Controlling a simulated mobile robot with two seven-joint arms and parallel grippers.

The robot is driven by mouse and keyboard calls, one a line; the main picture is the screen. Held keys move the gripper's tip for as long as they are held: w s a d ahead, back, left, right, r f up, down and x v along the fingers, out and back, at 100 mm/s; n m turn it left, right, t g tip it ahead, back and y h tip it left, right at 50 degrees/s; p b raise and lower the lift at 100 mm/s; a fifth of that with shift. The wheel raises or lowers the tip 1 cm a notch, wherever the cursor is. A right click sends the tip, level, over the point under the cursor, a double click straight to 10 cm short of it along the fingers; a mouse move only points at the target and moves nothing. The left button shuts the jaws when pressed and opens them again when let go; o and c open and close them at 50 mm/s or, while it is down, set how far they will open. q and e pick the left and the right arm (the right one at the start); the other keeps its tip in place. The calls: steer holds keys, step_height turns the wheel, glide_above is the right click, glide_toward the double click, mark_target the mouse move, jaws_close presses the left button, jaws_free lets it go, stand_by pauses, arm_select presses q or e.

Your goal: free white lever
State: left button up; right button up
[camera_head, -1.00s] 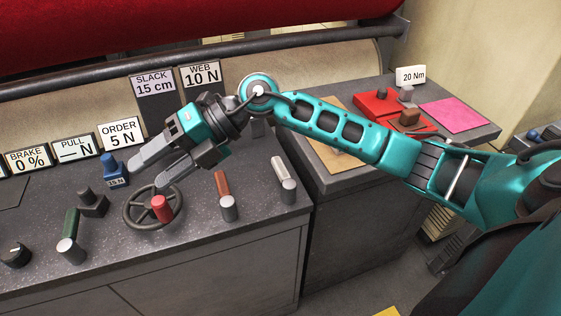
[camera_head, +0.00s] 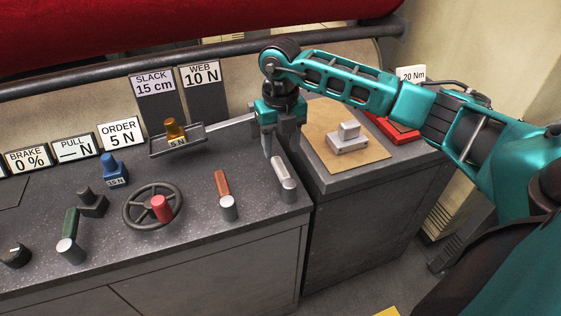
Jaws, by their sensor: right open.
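The white lever (camera_head: 282,172) stands on the front right of the grey console, with a pale handle on a grey round base. My right gripper (camera_head: 281,152) is open and points down just above and behind the lever's top. Its two fingers are spread, and I cannot tell whether either touches the handle. My left gripper is not in view.
A red-brown lever (camera_head: 222,184) stands left of the white one, then a handwheel (camera_head: 153,206) with a red knob. A dark tray (camera_head: 187,146) bears an amber 5 N weight. A tan board (camera_head: 368,155) with a white block lies on the right counter.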

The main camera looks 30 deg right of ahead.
mark_target(281, 165)
step_height(281, 165, down, 6)
steer(key=shift+c, duration=0.3)
jaws_close()
stand_by(0.4)
stand_by(0.4)
